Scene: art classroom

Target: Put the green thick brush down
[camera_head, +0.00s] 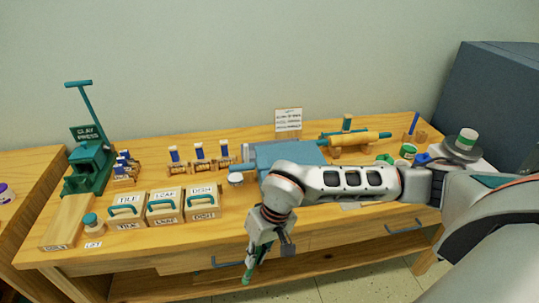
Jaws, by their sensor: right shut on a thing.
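My right gripper (262,240) hangs from the arm that comes in from the right. It is shut on the green thick brush (247,278), whose green end shows below the fingers, pointing down. The rest of the brush is hidden by the gripper. Gripper and brush appear in front of the wooden bench's (232,224) front side, over its drawers in the picture; the exact gap to the bench I cannot tell. My left gripper is out of view.
On the bench stand a green clay press (88,165), labelled boxes (165,207), several blue-topped brushes on small stands (199,152), a blue slab (288,155) and a yellow rolling pin (360,138). A small jar (91,222) stands front left. My arm hides part of the bench's right side.

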